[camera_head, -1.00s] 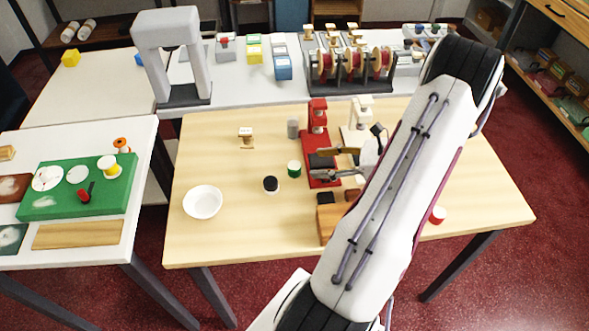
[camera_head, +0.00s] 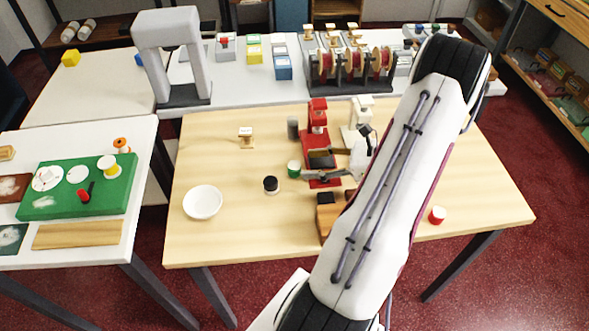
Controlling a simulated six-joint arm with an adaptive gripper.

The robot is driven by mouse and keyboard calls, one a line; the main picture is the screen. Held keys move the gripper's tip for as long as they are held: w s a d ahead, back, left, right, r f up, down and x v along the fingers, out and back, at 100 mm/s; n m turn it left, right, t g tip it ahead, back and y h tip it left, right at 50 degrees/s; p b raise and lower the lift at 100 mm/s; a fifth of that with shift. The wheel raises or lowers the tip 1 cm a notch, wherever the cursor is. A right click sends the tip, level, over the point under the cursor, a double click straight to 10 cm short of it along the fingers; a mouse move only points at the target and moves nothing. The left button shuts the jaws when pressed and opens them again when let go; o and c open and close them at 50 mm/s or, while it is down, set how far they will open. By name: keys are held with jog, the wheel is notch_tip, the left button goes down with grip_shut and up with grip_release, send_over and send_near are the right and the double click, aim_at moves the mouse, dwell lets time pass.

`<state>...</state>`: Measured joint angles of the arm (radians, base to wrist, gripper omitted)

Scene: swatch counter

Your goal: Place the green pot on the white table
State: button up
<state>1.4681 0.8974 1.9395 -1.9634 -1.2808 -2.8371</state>
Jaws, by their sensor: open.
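The green pot (camera_head: 294,169), a small green cylinder with a light top, stands upright on the wooden table (camera_head: 235,245) near its middle. My gripper (camera_head: 318,165) is open, just right of the pot, low in front of the red press. One fingertip is close to the pot's right side; I cannot tell whether they touch. My arm covers part of the gripper. A white table (camera_head: 90,249) stands at the left, and another white-topped table (camera_head: 225,97) runs along the back.
A green mat (camera_head: 55,207) with several items covers much of the left table.

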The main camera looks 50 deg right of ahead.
aim_at(293, 166)
jog(key=shift+f+x, duration=0.2)
jog(key=shift+x, duration=0.7)
jog(key=shift+f+x, duration=0.2)
jog(key=shift+x, duration=0.7)
jog(key=shift+w+a+f, duration=0.2)
jog(key=shift+w+f, duration=0.1)
jog(key=shift+w, duration=0.2)
jog(key=shift+c, duration=0.5)
jog(key=c, duration=1.2)
jog(key=shift+r, duration=0.2)
notch_tip(293, 166, up, 10)
jog(key=shift+f, duration=0.15)
